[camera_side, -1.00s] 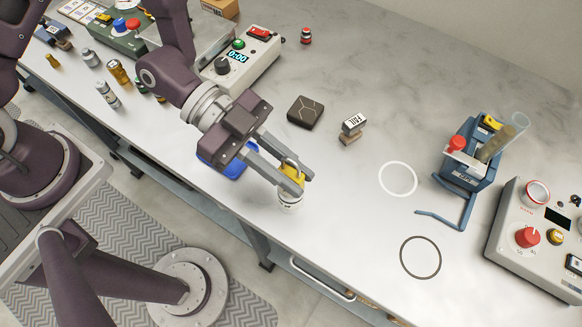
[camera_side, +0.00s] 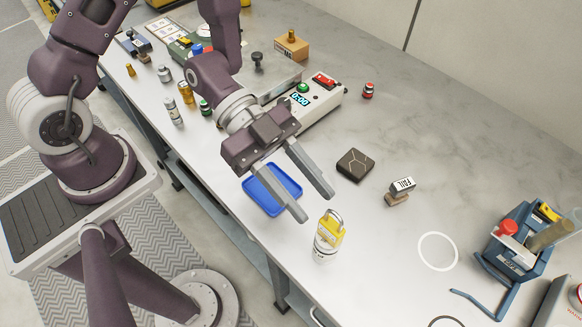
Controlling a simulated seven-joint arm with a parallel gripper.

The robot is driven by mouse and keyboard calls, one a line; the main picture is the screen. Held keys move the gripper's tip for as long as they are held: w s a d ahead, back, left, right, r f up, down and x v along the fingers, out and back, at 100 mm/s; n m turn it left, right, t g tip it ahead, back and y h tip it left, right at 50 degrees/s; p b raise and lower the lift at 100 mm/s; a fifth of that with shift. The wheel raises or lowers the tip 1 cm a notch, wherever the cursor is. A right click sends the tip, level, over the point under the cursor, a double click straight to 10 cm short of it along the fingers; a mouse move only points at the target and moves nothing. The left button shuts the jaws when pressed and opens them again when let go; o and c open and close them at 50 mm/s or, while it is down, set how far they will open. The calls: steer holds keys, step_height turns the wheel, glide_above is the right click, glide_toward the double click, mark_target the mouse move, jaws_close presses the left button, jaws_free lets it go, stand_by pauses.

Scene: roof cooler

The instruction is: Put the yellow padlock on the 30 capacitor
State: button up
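The yellow padlock (camera_side: 329,229) stands upright on top of a white cylinder with dark print (camera_side: 322,252), near the table's front edge. The print is too small to read, so I cannot tell whether it says 30. My gripper (camera_side: 318,207) is open and empty, up and to the left of the padlock in the picture, and apart from it. A blue tray (camera_side: 272,209) lies below and behind my gripper and looks empty where it shows.
A dark box (camera_side: 355,164) and a FAIL stamp (camera_side: 400,191) stand right of my gripper. A white ring (camera_side: 437,251) and a blue holder (camera_side: 513,252) with tubes lie further right. Several small cylinders stand at the left. The table around the padlock is clear.

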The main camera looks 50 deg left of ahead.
steer(key=w+a+r+n+t+y, duration=0.4)
steer(key=w+a+y, duration=0.2)
steer(key=a, duration=0.5)
steer(key=w+a+r+n+t+y, duration=0.4)
steer(key=a+y, duration=0.3)
steer(key=a, duration=0.4)
steer(key=s+a+r+n+g+y, duration=0.1)
steer(key=s+a+r+n+y, duration=0.25)
steer(key=s+r+n, duration=0.35)
steer(key=s+d+n+g+h, duration=0.1)
steer(key=s+d+n+h, duration=0.2)
steer(key=s, duration=0.6)
steer(key=shift+s+r, duration=0.2)
steer(key=shift+r, duration=0.15)
